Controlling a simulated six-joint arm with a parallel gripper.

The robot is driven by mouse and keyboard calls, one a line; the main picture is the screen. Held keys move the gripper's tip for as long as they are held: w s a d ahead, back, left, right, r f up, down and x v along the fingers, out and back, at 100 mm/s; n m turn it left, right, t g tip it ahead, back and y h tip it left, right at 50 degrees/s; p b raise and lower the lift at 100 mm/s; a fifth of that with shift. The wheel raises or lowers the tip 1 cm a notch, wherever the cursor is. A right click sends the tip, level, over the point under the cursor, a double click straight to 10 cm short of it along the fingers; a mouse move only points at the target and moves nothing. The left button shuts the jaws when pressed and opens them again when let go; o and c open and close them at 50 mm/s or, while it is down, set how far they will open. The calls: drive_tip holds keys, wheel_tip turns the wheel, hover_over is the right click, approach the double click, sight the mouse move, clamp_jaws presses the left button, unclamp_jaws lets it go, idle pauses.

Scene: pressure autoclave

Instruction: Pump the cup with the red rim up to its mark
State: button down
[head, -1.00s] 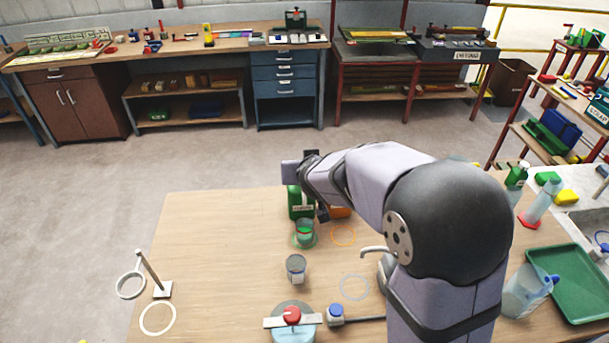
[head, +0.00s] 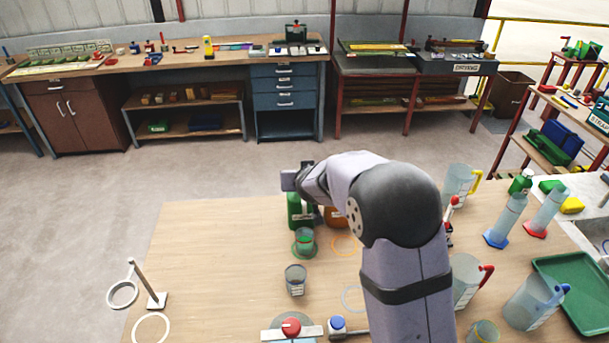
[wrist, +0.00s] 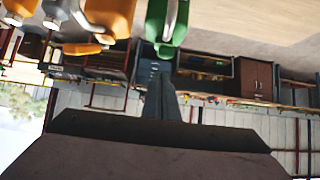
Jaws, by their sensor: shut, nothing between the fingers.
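A clear cup (head: 304,241) with a red line and a green tint stands on a green ring just before the green pump bottle (head: 297,212). A second clear cup (head: 295,280), with a darker rim, stands nearer to me. I cannot tell for sure which rim is red. An orange bottle (head: 335,216) stands right of the green one, partly behind my arm. The wrist view shows the green bottle (wrist: 165,20) and the orange one (wrist: 112,16) upside down. My gripper (wrist: 160,88) is shut and empty, apart from both bottles there. In the head view its fingertips are hidden.
A ring stand (head: 148,285) and a white ring (head: 151,328) are at left. A red-knobbed device (head: 291,326) sits at the near edge. The table's left middle is clear.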

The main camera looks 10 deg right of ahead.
drive_tip(key=shift+s+f+b, duration=0.2)
drive_tip(key=shift+f+b, duration=0.05)
drive_tip(key=shift+f, duration=0.2)
drive_tip(key=shift+s+f+b, duration=0.2)
drive_tip(key=shift+f, duration=0.25)
drive_tip(key=shift+f+b, duration=0.2)
drive_tip(key=shift+b, duration=0.3)
drive_tip(key=s+f+t+b, duration=0.1)
drive_tip(key=b, duration=0.6)
drive_tip(key=shift+f, duration=0.3)
drive_tip(key=t+b, duration=0.1)
drive_tip(key=b, duration=0.3)
drive_tip(key=shift+s+f, duration=0.2)
drive_tip(key=shift+r, duration=0.35)
drive_tip(key=shift+r+p, duration=0.65)
drive_tip(key=shift+p, duration=0.3)
